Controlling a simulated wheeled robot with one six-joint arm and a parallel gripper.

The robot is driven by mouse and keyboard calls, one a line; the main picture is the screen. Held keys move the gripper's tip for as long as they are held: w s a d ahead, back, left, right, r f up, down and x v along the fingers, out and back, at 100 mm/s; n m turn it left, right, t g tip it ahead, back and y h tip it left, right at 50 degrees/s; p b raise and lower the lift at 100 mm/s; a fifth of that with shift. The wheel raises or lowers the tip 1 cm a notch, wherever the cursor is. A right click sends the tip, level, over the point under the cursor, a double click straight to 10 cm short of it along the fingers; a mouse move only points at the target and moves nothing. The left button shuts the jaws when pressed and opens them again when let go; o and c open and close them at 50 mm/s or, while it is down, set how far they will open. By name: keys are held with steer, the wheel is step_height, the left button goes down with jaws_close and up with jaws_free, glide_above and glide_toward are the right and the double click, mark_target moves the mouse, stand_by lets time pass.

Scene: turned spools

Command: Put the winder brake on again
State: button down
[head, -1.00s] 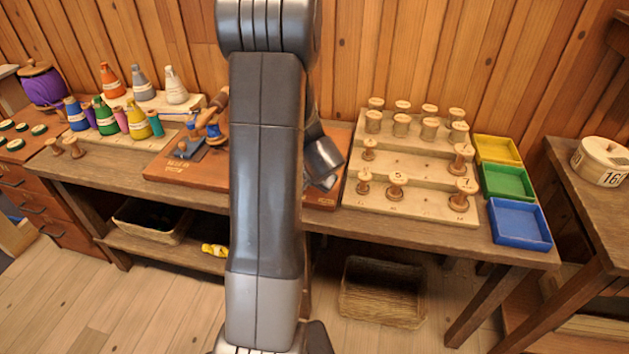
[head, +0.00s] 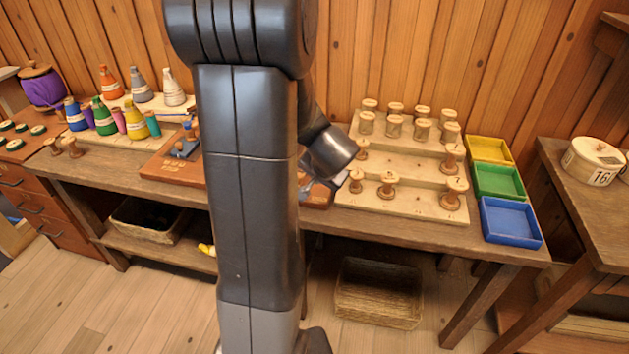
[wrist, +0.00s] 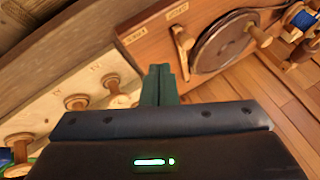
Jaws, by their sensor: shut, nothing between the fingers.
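The winder board (wrist: 150,42) is brown wood with small labels, at the top of the wrist view. It carries a dark round wheel (wrist: 222,45) with a wooden knob (wrist: 260,35). A small pale wooden lever (wrist: 184,58), which looks like the brake, is beside the wheel's left edge; I cannot tell if it touches. In the head view the board (head: 155,170) is largely hidden behind my arm, and my gripper (head: 315,187) shows only partly at the spool rack's left end.
A stepped pale rack (head: 405,207) with several wooden spools (head: 388,185) stands right of my gripper. Yellow, green and blue trays (head: 510,222) lie beyond it. Coloured thread cones (head: 103,117) stand at the left. A basket (head: 378,292) is under the bench.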

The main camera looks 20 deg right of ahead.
steer(key=shift+v, duration=1.05)
